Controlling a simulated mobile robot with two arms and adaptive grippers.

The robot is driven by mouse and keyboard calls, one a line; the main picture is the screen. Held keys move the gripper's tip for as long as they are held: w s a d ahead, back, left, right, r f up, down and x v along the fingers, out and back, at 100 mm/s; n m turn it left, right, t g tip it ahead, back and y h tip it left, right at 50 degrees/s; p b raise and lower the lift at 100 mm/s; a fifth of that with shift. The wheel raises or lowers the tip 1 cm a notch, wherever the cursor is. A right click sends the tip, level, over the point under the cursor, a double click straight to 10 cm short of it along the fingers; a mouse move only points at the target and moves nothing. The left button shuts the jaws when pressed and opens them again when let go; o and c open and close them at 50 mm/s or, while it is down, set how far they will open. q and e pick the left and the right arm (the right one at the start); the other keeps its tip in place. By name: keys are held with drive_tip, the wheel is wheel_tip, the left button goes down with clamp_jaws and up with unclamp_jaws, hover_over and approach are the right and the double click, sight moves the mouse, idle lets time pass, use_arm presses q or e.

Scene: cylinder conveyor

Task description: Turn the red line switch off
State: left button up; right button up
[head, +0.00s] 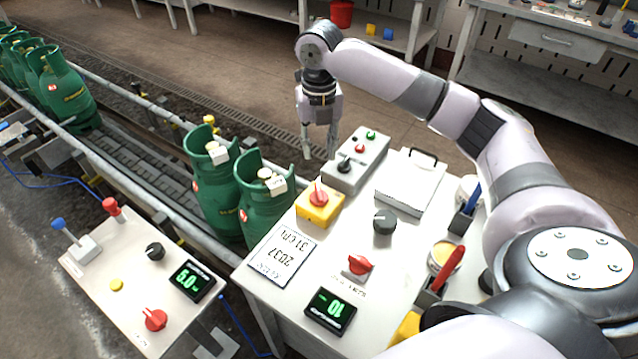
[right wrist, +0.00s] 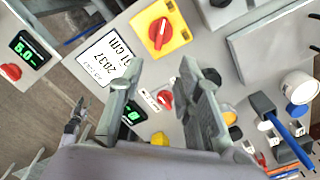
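Several red switches show in the head view. A red rotary switch (head: 319,194) sits on a yellow box on the white table; it also shows in the right wrist view (right wrist: 159,32). A red knob (head: 359,264) beside a small label is nearer on that table. Another red knob (head: 155,319) is on the left panel. I cannot tell which is the line switch. My right gripper (head: 320,150) is open and empty, pointing down beyond the grey button box. Its spread fingers show in the right wrist view (right wrist: 157,82). My left gripper seems to be small and dark there (right wrist: 76,112); its opening is unclear.
Green gas cylinders (head: 262,200) stand on the conveyor (head: 150,165) at left.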

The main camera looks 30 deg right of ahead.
hover_over(319, 191)
wheel_tip(319, 191, down, 6)
drive_tip(key=shift+s+f+p, duration=0.1)
drive_tip(key=shift+f+p, duration=0.05)
drive_tip(key=shift+p, duration=0.2)
wheel_tip(319, 191, down, 7)
drive_tip(key=shift+r+p, duration=0.1)
drive_tip(key=shift+p, duration=0.3)
drive_tip(key=shift+f, duration=0.55)
drive_tip(key=c, duration=0.7)
use_arm(q)
drive_tip(key=shift+r, duration=0.9)
use_arm(e)
clamp_jaws()
